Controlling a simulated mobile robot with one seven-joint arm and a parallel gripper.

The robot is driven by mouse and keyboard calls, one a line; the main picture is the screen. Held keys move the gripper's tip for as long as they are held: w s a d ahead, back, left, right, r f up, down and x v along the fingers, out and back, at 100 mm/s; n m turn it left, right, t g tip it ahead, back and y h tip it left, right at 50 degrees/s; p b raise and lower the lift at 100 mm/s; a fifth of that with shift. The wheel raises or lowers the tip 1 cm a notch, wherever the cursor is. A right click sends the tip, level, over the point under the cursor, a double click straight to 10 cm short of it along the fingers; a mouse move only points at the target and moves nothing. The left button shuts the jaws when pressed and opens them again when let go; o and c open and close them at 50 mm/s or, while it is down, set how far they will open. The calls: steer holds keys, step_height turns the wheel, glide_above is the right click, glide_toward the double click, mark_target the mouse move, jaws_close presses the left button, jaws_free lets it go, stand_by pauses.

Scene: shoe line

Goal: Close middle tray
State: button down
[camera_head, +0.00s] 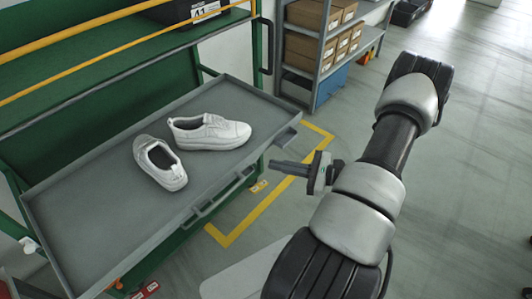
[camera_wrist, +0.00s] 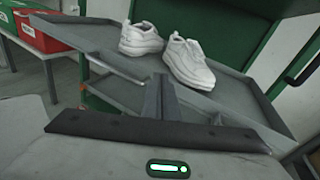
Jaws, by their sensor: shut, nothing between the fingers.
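The grey middle tray (camera_head: 95,205) is pulled out from the green rack, with a bar handle (camera_head: 215,198) along its front edge. Two white shoes (camera_head: 210,131) (camera_head: 160,163) stand on it. The tray (camera_wrist: 225,95) and shoes (camera_wrist: 187,62) also show in the wrist view. My gripper (camera_head: 275,167) is shut and empty, just off the tray's front edge near its right corner, pointing toward the rack. In the wrist view its fingers (camera_wrist: 160,100) are together in front of the tray. I cannot tell whether they touch it.
The green rack (camera_head: 60,115) has yellow rails and an upper shelf with a box. A grey shelf (camera_head: 322,50) with cardboard boxes stands behind. A yellow floor line (camera_head: 262,205) runs beside the tray. Open floor (camera_head: 460,190) lies to the right. The wrist view shows red and green bins (camera_wrist: 40,35).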

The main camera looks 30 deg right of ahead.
mark_target(258, 152)
steer(key=s+d+f+m+t+h, duration=0.3)
steer(key=d+f+m+t+h, duration=0.2)
steer(key=d+f+m, duration=0.15)
steer(key=x, duration=1.4)
steer(key=shift+s+a+f, duration=0.15)
steer(key=shift+a+f, duration=0.2)
steer(key=b+x, duration=0.2)
steer(key=x, duration=0.6)
steer(key=b+x, duration=0.2)
steer(key=x, duration=0.5)
steer(key=f+b+x, duration=0.1)
steer(key=b+x, duration=0.2)
steer(key=x, duration=0.5)
steer(key=shift+w+a, duration=0.1)
steer(key=shift+w, duration=0.2)
steer(key=shift+w+a+r, duration=0.1)
steer(key=shift+w+a, duration=0.05)
steer(key=shift+w, duration=0.3)
steer(key=shift+w+r, duration=0.1)
steer(key=shift+r, duration=0.05)
steer(key=shift+r, duration=0.15)
